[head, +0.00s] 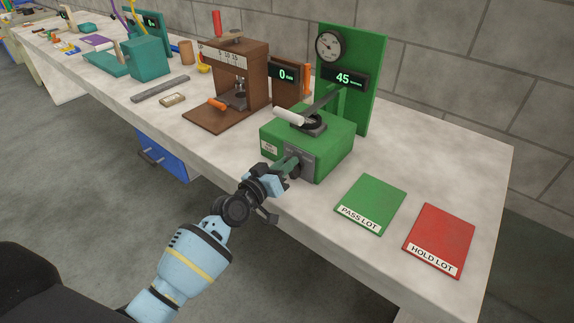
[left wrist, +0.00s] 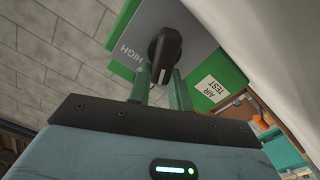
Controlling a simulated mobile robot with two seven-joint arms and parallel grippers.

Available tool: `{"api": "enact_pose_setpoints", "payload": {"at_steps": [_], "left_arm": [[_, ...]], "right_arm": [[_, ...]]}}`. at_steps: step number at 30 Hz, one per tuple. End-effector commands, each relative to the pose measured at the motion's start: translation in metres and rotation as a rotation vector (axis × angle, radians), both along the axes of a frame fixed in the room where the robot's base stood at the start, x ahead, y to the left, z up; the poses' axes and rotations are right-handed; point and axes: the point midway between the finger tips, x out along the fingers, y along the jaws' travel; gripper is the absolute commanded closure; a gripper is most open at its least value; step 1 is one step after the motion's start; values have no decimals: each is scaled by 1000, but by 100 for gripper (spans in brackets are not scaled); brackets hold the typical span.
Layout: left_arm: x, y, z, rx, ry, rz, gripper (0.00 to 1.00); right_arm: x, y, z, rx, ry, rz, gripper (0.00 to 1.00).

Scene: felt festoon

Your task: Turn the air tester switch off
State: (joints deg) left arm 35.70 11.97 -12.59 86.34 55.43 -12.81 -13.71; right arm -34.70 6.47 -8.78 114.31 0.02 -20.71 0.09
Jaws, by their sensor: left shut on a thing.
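The green air tester (head: 335,150) stands on the bench with a gauge and a display reading 45 on its upright back panel. A grey switch plate (head: 303,165) is on its front face. In the left wrist view the plate (left wrist: 190,30) carries a black switch knob (left wrist: 166,45) and the word HIGH; the tester's AIR TEST label (left wrist: 209,90) is beside it. My left gripper (head: 288,166) is at the plate. In the left wrist view its two fingers (left wrist: 161,88) are shut on the lower part of the switch knob. My right gripper is not in view.
A green PASS LOT mat (head: 370,200) and a red HOLD LOT mat (head: 440,235) lie right of the tester. A brown press (head: 235,75) with an orange-handled lever stands to its left. A blue drawer (head: 163,155) hangs under the bench (head: 400,265).

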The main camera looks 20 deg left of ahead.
Motion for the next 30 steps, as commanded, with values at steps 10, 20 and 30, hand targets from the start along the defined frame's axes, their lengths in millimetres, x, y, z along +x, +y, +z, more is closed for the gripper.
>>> {"api": "enact_pose_setpoints", "payload": {"at_steps": [10, 20, 30], "left_arm": [[1, 4, -4, -223, 83, 0, 100], [2, 6, -5, -317, 117, 0, 100], [2, 6, -5, -329, 121, -1, 100]], "right_arm": [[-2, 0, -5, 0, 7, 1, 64], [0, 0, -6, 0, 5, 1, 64], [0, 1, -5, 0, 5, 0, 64]]}}
